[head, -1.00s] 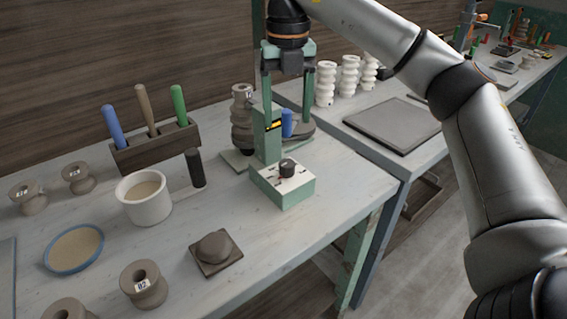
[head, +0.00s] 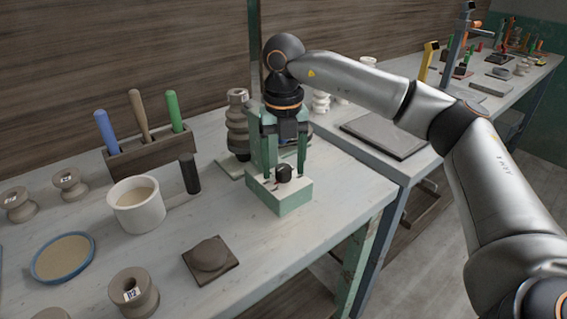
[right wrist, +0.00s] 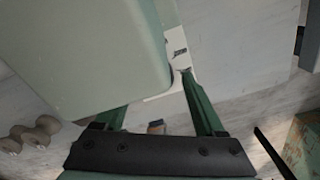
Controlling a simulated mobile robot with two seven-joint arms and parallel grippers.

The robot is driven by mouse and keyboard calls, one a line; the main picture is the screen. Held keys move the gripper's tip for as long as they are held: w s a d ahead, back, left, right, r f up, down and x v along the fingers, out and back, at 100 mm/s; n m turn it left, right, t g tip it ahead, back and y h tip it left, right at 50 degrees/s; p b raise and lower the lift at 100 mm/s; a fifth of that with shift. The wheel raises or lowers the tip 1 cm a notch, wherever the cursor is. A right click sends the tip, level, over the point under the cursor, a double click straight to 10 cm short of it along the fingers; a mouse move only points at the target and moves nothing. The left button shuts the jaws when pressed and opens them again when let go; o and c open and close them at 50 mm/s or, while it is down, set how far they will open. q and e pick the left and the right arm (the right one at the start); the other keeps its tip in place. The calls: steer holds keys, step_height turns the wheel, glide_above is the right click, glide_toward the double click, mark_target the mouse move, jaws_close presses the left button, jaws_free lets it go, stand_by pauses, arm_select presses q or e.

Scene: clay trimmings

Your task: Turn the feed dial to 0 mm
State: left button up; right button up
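The feed dial (head: 284,173) is a small black knob on the white top of a pale green box (head: 293,201), at the front of the bench machine. Its pointer and scale are too small to read. My right gripper (head: 286,168) points down over it, its green fingers apart, one to each side of the knob in the head view. I cannot tell whether they touch it. In the right wrist view the open fingers (right wrist: 155,108) show by a pale green block (right wrist: 85,50) and part of the white marked plate (right wrist: 179,45); the knob is hidden. My left gripper is out of view.
A black cylinder (head: 190,174), a white pot (head: 137,204) and a tool rack (head: 150,153) are further left. A clay lump on a dark tile (head: 210,258) lies in front. The bench right of the lump is clear.

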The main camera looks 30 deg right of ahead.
jaws_close()
stand_by(0.3)
steer(key=shift+r+n+p, duration=0.15)
steer(key=shift+n+p, duration=0.35)
steer(key=shift+n, duration=0.2)
steer(key=shift+n+p, duration=0.35)
steer(key=shift+n, duration=0.55)
steer(key=shift+o, duration=0.3)
jaws_free()
